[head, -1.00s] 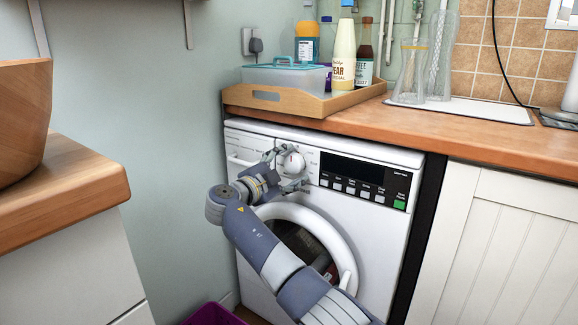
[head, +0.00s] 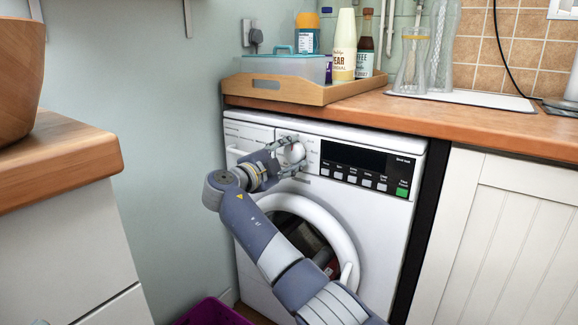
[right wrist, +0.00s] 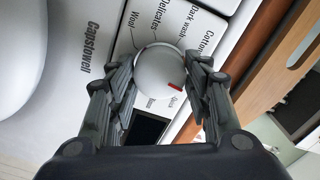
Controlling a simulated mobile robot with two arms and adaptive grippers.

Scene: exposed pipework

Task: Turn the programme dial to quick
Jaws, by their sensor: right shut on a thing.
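The white programme dial (head: 291,154) is on the washing machine's front panel, left of the black display. In the right wrist view the round dial (right wrist: 158,72) has a red mark on its lower-right side, near small printing that looks like "Quick". Wool, Delicates, Dark wash and Cotton labels run around its other side. My right gripper (head: 293,156) is shut on the dial, one finger on each side of it; it also shows in the right wrist view (right wrist: 163,78). Some labels are hidden by the fingers. My left gripper is out of view.
The washing machine (head: 376,231) stands under a wooden worktop (head: 450,118). A wooden tray (head: 290,94) with bottles and a box sits above the dial. A wooden counter (head: 75,170) stands at left. A purple basket (head: 212,313) is on the floor.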

